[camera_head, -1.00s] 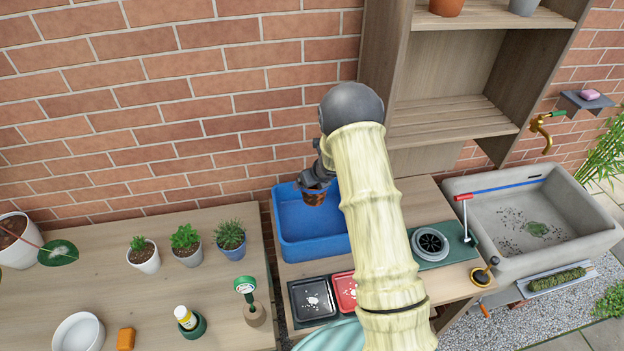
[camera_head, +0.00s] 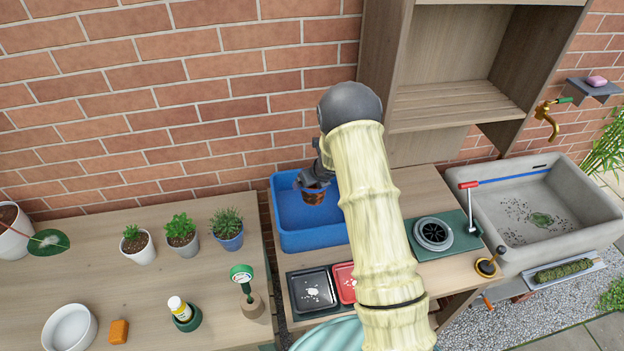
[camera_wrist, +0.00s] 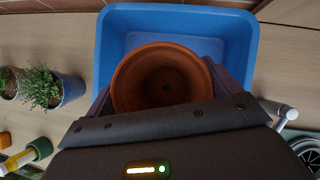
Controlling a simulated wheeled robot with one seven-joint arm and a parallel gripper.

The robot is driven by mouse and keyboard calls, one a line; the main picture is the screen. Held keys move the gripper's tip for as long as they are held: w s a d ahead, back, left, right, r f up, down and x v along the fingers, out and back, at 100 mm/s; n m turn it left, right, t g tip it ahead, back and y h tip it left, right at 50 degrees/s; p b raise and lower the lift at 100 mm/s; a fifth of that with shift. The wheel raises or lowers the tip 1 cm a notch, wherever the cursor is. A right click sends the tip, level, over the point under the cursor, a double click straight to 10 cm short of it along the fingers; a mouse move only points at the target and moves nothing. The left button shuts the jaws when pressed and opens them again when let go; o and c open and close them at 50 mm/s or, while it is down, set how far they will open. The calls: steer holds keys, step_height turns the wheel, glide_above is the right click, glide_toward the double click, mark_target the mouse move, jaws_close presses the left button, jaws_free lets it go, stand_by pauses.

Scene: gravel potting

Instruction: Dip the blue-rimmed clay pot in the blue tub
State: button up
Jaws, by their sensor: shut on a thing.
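My gripper (camera_head: 313,184) is shut on a small clay pot (camera_head: 314,197) and holds it over the inside of the blue tub (camera_head: 288,238). In the wrist view, the pot (camera_wrist: 162,85) is upright between the fingers, its open mouth facing the camera. Its inside looks empty, with a dark hole in the bottom. The rim looks terracotta there; I cannot make out a blue band. The tub (camera_wrist: 106,45) surrounds the pot on the visible sides. I cannot tell how deep the pot is or whether it touches the tub floor. My arm hides the tub's right side.
Potted plants (camera_head: 181,234) stand left of the tub. A black tray (camera_head: 312,290) and a red tray (camera_head: 345,283) lie in front of it. A green panel with a round drain (camera_head: 433,233) and a stone sink (camera_head: 545,208) are at right. A brick wall (camera_head: 190,100) stands close behind.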

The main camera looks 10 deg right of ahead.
steer(key=shift+f+b, duration=3.55)
steer(key=shift+f, duration=0.05)
steer(key=shift+f+b, duration=1.55)
steer(key=shift+b, duration=0.05)
steer(key=shift+f, duration=0.2)
steer(key=shift+s+r, duration=0.1)
steer(key=shift+r, duration=0.05)
step_height(320, 180, up, 15)
steer(key=p, duration=1.2)
steer(key=shift+r+p, duration=1.15)
steer(key=shift+r, duration=0.35)
